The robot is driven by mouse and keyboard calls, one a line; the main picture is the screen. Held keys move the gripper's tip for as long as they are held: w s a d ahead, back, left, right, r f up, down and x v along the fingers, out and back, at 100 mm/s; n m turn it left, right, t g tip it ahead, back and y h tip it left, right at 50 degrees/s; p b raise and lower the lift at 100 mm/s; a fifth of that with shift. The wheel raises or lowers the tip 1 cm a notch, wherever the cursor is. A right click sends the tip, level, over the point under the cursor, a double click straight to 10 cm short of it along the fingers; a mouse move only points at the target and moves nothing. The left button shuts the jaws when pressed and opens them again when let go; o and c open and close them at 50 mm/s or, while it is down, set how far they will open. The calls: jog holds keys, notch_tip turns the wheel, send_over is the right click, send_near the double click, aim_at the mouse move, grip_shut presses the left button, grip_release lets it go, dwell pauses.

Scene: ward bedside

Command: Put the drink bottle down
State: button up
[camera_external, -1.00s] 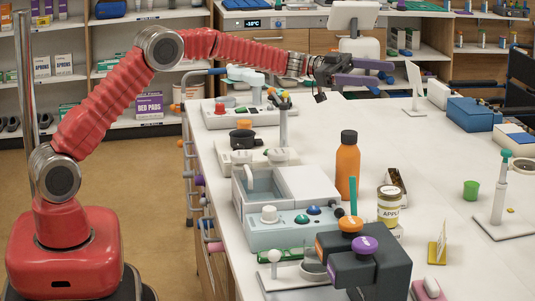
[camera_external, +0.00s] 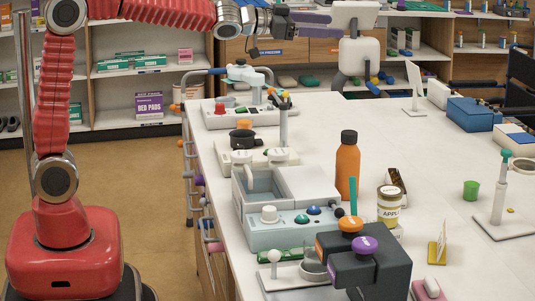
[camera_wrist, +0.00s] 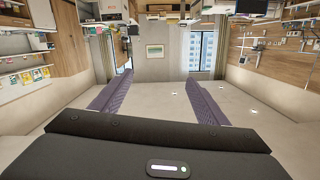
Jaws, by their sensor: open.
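The drink bottle (camera_external: 347,166) is orange with a dark cap. It stands upright on the white table (camera_external: 420,150), right of the grey and white device. My gripper (camera_external: 325,24) is raised above the far left part of the table, well apart from the bottle. Its purple fingers point to the right. In the wrist view my gripper (camera_wrist: 163,100) has its two purple fingers spread wide with nothing between them. The bottle cannot be made out in the wrist view.
A jar (camera_external: 389,205) and a dark box stand close right of the bottle. A grey and white device (camera_external: 280,222) stands left of it. A dark block with knobs (camera_external: 364,262) is in front.

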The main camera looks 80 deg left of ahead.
jog(key=s+d+f+g, duration=0.3)
jog(key=s+f, duration=0.4)
jog(key=s, duration=0.7)
jog(key=s+d+f+n+g, duration=0.1)
jog(key=s+d+f+g, duration=0.2)
jog(key=s+f, duration=0.5)
jog(key=s+d+f+g, duration=0.3)
jog(key=s+f+g, duration=0.2)
jog(key=s, duration=1.5)
notch_tip(320, 180, down, 3)
jog(key=shift+d+f+n+h, duration=0.15)
jog(key=shift+f+n+h, duration=0.05)
jog(key=shift+n+h, duration=0.1)
jog(key=shift+s, duration=0.1)
